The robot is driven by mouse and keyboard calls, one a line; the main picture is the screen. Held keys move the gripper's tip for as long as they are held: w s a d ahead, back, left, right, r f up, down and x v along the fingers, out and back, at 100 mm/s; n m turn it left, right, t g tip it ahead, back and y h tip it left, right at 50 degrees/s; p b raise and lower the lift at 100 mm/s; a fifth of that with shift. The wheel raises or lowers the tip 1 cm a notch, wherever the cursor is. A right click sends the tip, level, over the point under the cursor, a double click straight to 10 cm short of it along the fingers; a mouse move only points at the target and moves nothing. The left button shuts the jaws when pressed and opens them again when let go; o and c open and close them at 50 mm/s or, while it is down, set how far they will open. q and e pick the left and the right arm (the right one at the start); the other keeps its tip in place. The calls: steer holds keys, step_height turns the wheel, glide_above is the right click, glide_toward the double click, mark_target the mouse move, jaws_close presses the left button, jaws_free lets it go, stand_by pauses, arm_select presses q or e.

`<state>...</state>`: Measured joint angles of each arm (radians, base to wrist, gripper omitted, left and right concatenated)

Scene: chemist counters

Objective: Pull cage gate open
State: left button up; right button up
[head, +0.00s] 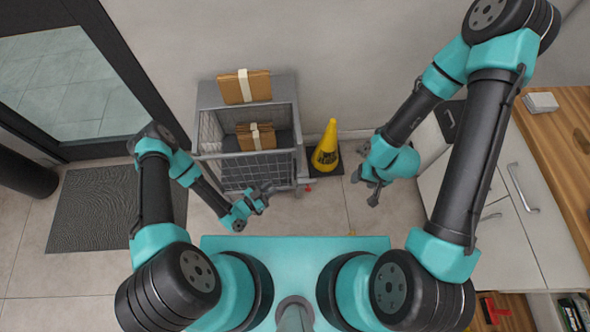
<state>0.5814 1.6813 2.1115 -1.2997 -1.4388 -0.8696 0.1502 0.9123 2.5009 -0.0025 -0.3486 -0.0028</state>
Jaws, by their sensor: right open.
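The grey roll cage (203,143) stands against the back wall, left of centre in the head view. Its mesh gate (243,172) covers the lower front, and the upper front is open. A cardboard parcel (245,87) lies on top of the cage, and more parcels (256,137) are inside. My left gripper (262,195) is in front of the gate near its lower right; contact cannot be told, nor whether the jaws are open. My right gripper (365,190) is open and empty, to the right of the cage and apart from it.
A yellow caution cone (327,150) stands just right of the cage. White cabinets with a wooden counter (555,130) fill the right side. A dark mat (90,210) lies by the glass door (60,85) on the left. Tiled floor in front of the cage is clear.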

arm_select(q)
glide_above(295, 178)
steer(key=shift+w, duration=0.3)
stand_by(0.6)
jaws_close()
stand_by(0.3)
